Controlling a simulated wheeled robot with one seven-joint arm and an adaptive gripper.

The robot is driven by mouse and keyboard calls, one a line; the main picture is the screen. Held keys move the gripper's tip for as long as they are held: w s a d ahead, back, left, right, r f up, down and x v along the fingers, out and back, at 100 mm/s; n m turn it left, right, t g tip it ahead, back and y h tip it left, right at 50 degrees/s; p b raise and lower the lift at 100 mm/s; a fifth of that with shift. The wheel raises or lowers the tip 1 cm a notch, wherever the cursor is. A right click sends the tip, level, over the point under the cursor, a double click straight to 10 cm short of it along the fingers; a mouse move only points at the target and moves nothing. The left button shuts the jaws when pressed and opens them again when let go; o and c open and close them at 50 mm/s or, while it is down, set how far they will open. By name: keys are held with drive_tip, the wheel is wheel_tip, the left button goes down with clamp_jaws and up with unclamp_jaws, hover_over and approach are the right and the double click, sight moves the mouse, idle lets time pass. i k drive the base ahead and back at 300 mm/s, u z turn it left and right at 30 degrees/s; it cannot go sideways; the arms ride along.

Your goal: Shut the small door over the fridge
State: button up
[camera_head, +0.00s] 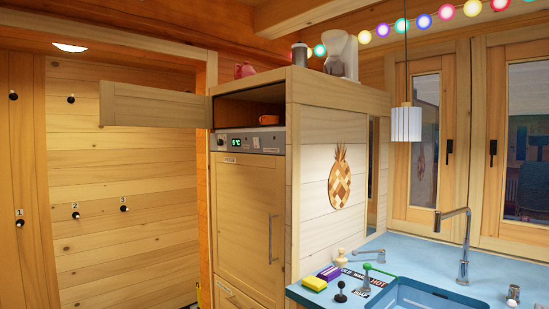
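The small wooden door (155,104) over the fridge stands wide open, swung out to the left of the cupboard. Below the compartment is a control strip (248,142) with a green display, and under that the tall wooden fridge door (250,220) with a vertical handle is shut. My gripper is not in view.
A blue counter (430,262) with a sink and tall faucet (463,245) lies at the right. A pendant lamp (406,124) hangs above it. A blender-like appliance (341,56) stands on the cupboard top. Hooks line the left wall.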

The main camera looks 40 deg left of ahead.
sight(121, 104)
drive_tip(key=u, duration=2.65)
drive_tip(key=i, duration=4.65)
drive_tip(key=z, duration=3.05)
